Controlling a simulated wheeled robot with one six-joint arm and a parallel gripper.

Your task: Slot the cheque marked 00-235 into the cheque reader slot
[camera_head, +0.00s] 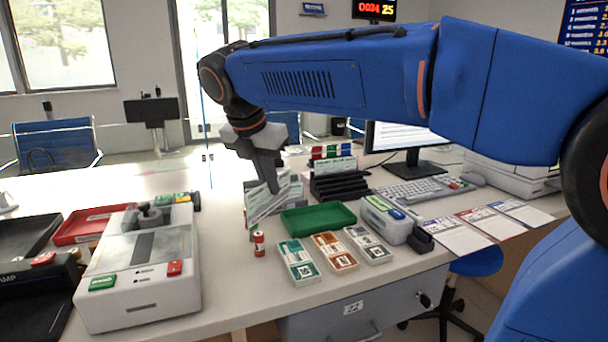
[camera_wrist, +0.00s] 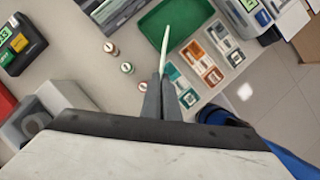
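My gripper (camera_head: 268,186) hangs over the counter's middle, pointing down. In the wrist view its fingers (camera_wrist: 161,82) are closed on a thin pale cheque (camera_wrist: 166,50), seen nearly edge-on. In the head view, pale green-white cheques (camera_head: 262,208) show tilted at the fingertips; I cannot tell the held one from any behind it. No number 00-235 is readable. A small white and grey device with a blue and green top (camera_head: 386,219) stands to the right of the green tray. I cannot tell which device is the cheque reader, and no slot is clear.
A green tray (camera_head: 318,219) lies right of my gripper, with banded note bundles (camera_head: 299,262) in front. A small red-and-white cylinder (camera_head: 258,244) stands nearby. A large grey machine (camera_head: 140,272) and a red tray (camera_head: 88,225) are left. A black stepped rack (camera_head: 338,186) stands behind.

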